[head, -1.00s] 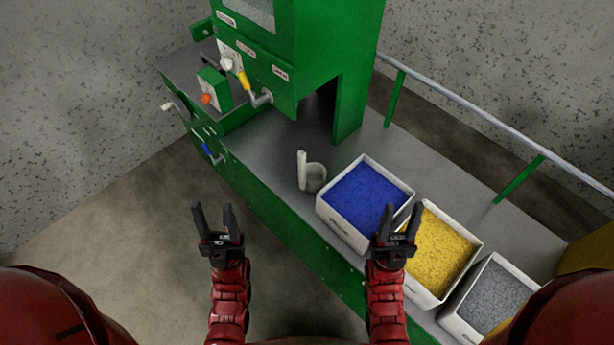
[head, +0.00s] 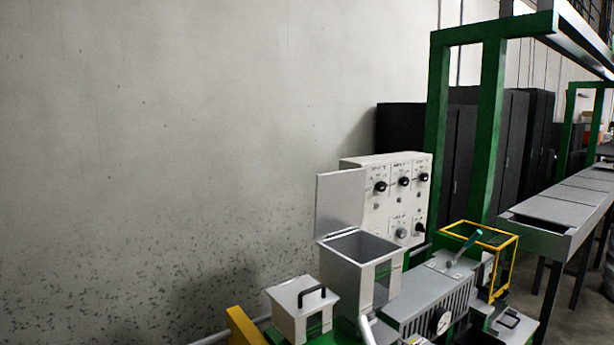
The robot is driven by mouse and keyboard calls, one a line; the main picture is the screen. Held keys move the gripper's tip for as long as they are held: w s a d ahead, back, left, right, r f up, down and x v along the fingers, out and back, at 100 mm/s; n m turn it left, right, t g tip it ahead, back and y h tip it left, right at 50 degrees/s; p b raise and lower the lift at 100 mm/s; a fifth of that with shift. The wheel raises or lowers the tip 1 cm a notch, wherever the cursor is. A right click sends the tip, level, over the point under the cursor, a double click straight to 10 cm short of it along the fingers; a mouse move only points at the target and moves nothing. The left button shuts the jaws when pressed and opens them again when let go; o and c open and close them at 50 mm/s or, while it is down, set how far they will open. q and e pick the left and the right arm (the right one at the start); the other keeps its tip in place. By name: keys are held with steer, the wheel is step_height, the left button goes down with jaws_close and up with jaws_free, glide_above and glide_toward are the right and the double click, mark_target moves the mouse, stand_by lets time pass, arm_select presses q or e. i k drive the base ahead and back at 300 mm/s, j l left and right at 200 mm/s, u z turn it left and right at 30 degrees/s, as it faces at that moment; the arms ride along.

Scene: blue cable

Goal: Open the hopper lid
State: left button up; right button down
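In the head view, a grey square hopper-like box (head: 362,268) stands at the lower middle. Its flat lid (head: 340,203) is raised upright on the left side, and its dark inside shows. To its left and nearer is a smaller pale box (head: 301,308) with a closed sloping lid (head: 300,291) and a black bar handle (head: 312,296). I cannot tell which of the two the task means. Neither of my grippers is in view.
A white control panel (head: 405,185) with several black knobs stands behind the open box. A ribbed grey unit (head: 425,300) with a gauge and a yellow frame (head: 512,262) are to the right. A grey conveyor (head: 560,215) runs back right. A bare wall fills the left.

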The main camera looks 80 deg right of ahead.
mark_target(340, 196)
steer(key=k+l+z, duration=0.25)
steer(key=k+l, duration=0.25)
steer(key=k+l+z, duration=0.25)
steer(key=k+l, duration=0.2)
steer(key=l, duration=0.15)
